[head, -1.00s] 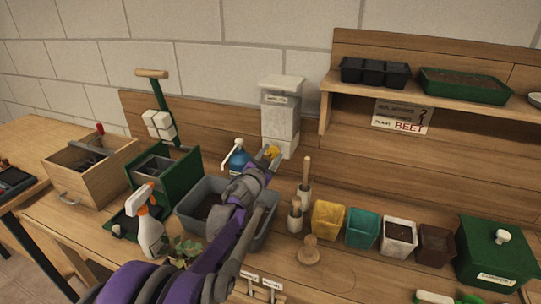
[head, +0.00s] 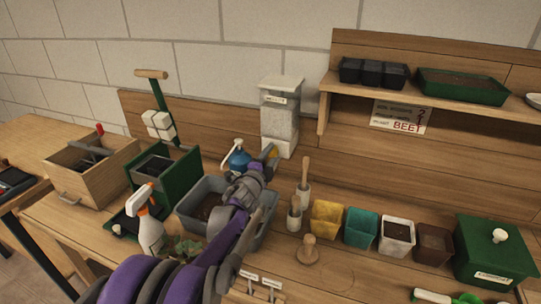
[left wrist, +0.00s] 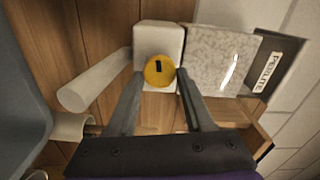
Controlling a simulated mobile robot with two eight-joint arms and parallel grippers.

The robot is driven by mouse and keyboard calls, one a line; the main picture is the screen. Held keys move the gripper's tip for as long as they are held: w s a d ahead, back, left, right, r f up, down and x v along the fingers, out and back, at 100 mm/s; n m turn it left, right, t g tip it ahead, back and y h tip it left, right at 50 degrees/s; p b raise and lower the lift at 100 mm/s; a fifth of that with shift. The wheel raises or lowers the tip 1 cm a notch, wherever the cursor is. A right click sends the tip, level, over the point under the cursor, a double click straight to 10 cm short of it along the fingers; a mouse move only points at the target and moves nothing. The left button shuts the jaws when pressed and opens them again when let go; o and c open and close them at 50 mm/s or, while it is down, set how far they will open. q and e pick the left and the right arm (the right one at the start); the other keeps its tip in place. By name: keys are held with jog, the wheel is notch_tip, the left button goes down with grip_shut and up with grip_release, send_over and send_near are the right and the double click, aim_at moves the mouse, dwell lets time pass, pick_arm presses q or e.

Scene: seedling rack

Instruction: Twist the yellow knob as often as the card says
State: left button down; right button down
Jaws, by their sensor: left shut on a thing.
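The yellow knob (left wrist: 160,70) with a dark mark on its face sits at the front of the perlite dispenser's white base. In the left wrist view it is between the two fingers of my left gripper (left wrist: 160,76), which is shut on it. In the head view the gripper (head: 268,160) hides most of the knob. The perlite dispenser (head: 281,112) is a clear, labelled box with pale grains, upright against the back board. The card (head: 400,117) under the shelf reads BEET, with a large dark figure that looks like a 2. My right gripper is out of view.
A grey tub (head: 185,208) with soil lies under my left arm. Dibbers and several coloured pots, including a yellow one (head: 326,219), stand to the right. A spray bottle (head: 149,232) is at front left.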

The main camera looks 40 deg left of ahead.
pick_arm(q)
jog(key=shift+m, duration=0.9)
jog(key=shift+c, duration=1.5)
grip_release()
jog(key=v, duration=1)
jog(key=shift+s, duration=0.4)
jog(key=shift+d, duration=0.1)
